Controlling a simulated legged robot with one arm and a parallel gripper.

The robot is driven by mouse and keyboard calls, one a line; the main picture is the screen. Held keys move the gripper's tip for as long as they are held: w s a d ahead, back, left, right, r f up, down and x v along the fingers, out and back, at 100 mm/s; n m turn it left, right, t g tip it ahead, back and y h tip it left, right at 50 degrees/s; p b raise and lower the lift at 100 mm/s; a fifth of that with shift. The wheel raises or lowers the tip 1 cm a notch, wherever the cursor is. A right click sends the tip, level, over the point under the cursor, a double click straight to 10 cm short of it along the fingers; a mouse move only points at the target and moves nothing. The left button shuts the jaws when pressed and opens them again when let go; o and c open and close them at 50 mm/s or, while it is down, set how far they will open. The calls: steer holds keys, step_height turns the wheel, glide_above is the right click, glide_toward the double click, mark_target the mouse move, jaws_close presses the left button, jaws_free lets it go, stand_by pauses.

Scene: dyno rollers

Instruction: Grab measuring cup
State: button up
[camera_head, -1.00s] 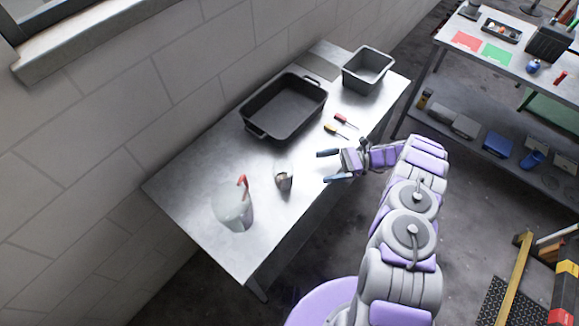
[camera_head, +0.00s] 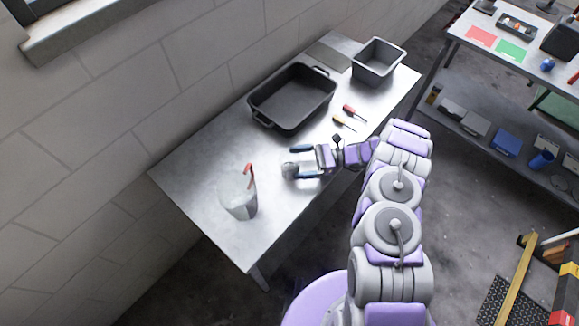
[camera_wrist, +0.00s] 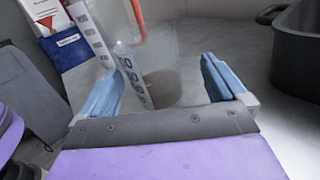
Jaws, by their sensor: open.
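The measuring cup (camera_wrist: 158,80) is small and clear, with dark markings on its side and a brownish bottom. In the wrist view it stands between the two blue fingers of my gripper (camera_wrist: 157,90), with gaps showing on both sides. In the head view the cup (camera_head: 289,170) is a small greyish shape at the fingertips, partly hidden by the lower finger. My gripper (camera_head: 298,162) is open, low over the metal table (camera_head: 205,160) and pointing left. Whether a finger touches the cup cannot be told.
A larger clear container (camera_head: 238,200) with a red item in it stands beyond the cup. A black pan (camera_head: 291,97), a grey bin (camera_head: 378,62) and two screwdrivers (camera_head: 348,117) lie further back.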

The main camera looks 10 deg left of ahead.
mark_target(283, 166)
steer(key=shift+s+b+x, duration=0.2)
steer(key=shift+b+x, duration=0.05)
steer(key=shift+x, duration=0.95)
steer(key=shift+s+b+x, duration=0.2)
steer(key=shift+x, duration=0.95)
steer(key=shift+s+a+f, duration=0.1)
steer(key=shift+a+f, duration=0.1)
steer(key=shift+a, duration=0.2)
steer(key=shift+c, duration=0.2)
steer(key=c, duration=1)
